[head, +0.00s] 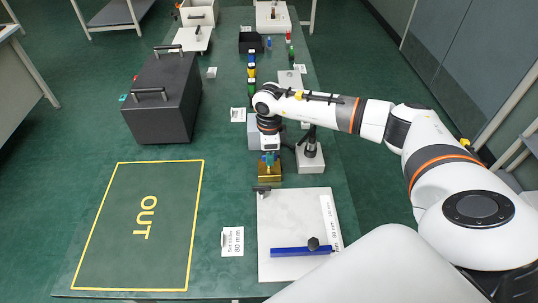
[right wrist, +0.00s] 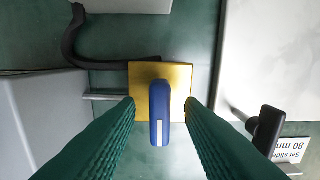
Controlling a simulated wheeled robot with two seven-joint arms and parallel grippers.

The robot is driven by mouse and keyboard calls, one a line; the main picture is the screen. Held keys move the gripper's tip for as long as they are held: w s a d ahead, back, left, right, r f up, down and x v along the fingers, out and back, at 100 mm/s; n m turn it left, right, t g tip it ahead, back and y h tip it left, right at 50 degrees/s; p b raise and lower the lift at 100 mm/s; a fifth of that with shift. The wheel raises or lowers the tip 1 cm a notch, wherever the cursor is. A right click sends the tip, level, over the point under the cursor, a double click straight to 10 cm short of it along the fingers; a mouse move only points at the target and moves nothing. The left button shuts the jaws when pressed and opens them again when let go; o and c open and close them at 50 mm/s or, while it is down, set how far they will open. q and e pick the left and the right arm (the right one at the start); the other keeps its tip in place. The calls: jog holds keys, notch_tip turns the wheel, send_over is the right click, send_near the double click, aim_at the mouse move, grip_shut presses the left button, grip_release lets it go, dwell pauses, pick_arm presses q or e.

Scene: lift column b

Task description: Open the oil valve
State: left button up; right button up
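The oil valve appears as a brass block (right wrist: 142,83) with a blue lever handle (right wrist: 160,112) across it in the right wrist view. The lever runs up and down in that picture and has a small white mark near its lower end. In the head view the brass block (head: 270,174) sits near the middle of the bench, under my right gripper (head: 269,160). In the right wrist view the two green fingers are open on either side of the lever, with a gap on both sides. My left gripper is not in view.
A white plate with a blue bar (head: 300,251) lies just in front of the valve. A grey stand (head: 310,158) and a dark curved hose (right wrist: 75,40) are close by. A black box (head: 160,105) stands left. The yellow-outlined OUT area (head: 100,225) is clear.

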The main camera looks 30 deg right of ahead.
jog(key=shift+r, duration=0.1)
jog(key=shift+r+p, duration=2.2)
jog(key=shift+r, duration=1.25)
jog(key=shift+f, duration=0.1)
